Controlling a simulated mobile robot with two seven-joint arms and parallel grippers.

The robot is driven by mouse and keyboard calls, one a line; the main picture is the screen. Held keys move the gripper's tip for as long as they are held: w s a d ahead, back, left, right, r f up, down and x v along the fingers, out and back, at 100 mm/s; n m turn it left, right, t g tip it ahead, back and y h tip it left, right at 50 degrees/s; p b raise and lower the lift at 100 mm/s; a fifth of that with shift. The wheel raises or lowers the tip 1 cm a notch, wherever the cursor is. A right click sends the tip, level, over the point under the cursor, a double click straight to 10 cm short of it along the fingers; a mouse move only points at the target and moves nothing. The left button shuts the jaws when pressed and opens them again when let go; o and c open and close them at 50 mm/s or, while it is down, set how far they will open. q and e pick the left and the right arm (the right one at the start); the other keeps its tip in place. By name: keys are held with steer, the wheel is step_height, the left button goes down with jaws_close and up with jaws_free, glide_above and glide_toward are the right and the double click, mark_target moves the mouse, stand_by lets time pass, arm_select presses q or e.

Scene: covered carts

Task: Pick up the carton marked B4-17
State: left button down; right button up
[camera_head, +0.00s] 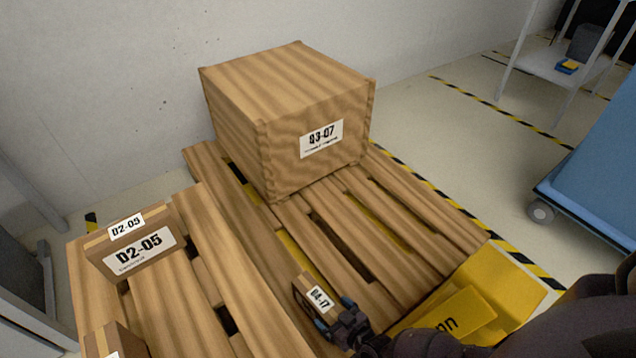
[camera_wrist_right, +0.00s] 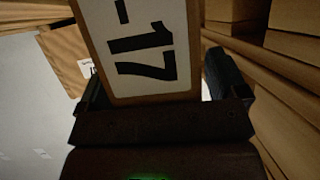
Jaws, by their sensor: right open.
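The small brown carton marked B4-17 (camera_head: 316,297) sits at the front of the wooden pallet in the head view, its white label facing up. Its label fills the upper middle of the right wrist view (camera_wrist_right: 145,48), where "-17" is legible. My right gripper (camera_head: 336,314) is at the carton's near end. In the wrist view its open fingers stand on either side of the carton, with a narrow bright gap at the right finger. Whether the left finger touches is unclear. My left gripper is not in view.
A large wooden crate (camera_head: 285,110) stands at the pallet's back. A carton marked D2-05 (camera_head: 150,262) and a partly cut-off box (camera_head: 105,340) are on the left. A yellow pallet truck (camera_head: 510,295) is at front right; a blue covered cart (camera_head: 595,165) stands beyond.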

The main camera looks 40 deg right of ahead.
steer(key=shift+c, duration=0.3)
jaws_close()
steer(key=shift+r, duration=0.1)
